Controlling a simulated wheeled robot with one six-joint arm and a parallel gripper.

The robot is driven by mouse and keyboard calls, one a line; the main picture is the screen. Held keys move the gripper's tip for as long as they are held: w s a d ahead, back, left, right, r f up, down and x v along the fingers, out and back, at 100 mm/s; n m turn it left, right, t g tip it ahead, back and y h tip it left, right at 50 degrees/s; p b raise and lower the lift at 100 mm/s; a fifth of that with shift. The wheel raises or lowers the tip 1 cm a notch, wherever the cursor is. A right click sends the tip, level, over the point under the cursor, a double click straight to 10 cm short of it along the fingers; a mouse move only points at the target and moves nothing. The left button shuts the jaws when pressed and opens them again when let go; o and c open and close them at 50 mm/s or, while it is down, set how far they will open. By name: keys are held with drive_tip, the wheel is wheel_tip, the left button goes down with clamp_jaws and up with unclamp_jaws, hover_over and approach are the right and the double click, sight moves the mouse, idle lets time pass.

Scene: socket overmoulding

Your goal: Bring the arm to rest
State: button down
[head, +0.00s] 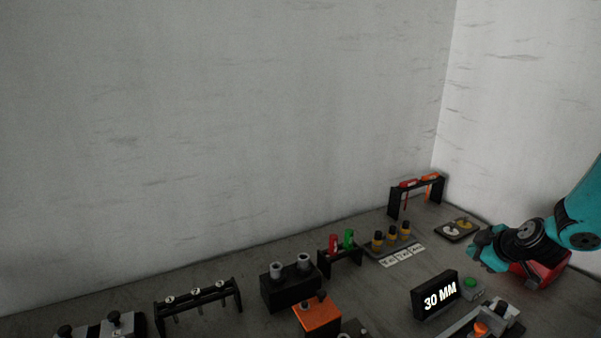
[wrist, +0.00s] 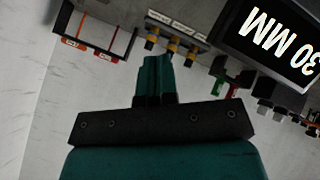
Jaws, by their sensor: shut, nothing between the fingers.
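My gripper (wrist: 154,72) is shut and empty in the wrist view, its teal fingers together. In the head view the end of my teal arm is at the far right, above the table. My gripper's fingers (head: 474,258) point left there, near the green button and the small tray. Whether the arm touches anything below it cannot be told from these frames.
A display reading 30 MM (head: 436,296) stands left of my arm, with a green button (head: 473,284) beside it. Behind are a small tray (head: 457,229), yellow-and-black pieces (head: 391,237) and a black rack (head: 417,190). An orange block (head: 317,315) stands nearer the front.

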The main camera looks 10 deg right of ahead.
drive_tip(key=s+a+r+g+y, duration=0.1)
drive_tip(key=s+a+r+y, duration=0.1)
drive_tip(key=a+r, duration=0.5)
drive_tip(key=s+a+r+g+y, duration=0.1)
drive_tip(key=s+a+r+g, duration=0.15)
drive_tip(key=a, duration=0.75)
drive_tip(key=s+a+r+g+y, duration=0.15)
drive_tip(key=a+r, duration=0.25)
drive_tip(key=a, duration=0.5)
drive_tip(key=s+a+r+g, duration=0.1)
drive_tip(key=s+a+r, duration=0.1)
drive_tip(key=s, duration=0.5)
drive_tip(key=s+a+r+m+g, duration=0.1)
drive_tip(key=s+a, duration=0.3)
drive_tip(key=s, duration=0.4)
drive_tip(key=s+a+r+m+g, duration=0.1)
drive_tip(key=s+a+r+g, duration=0.1)
drive_tip(key=s+a, duration=0.2)
drive_tip(key=s, duration=0.3)
drive_tip(key=shift+s+r+h, duration=0.25)
drive_tip(key=shift+r+h, duration=0.1)
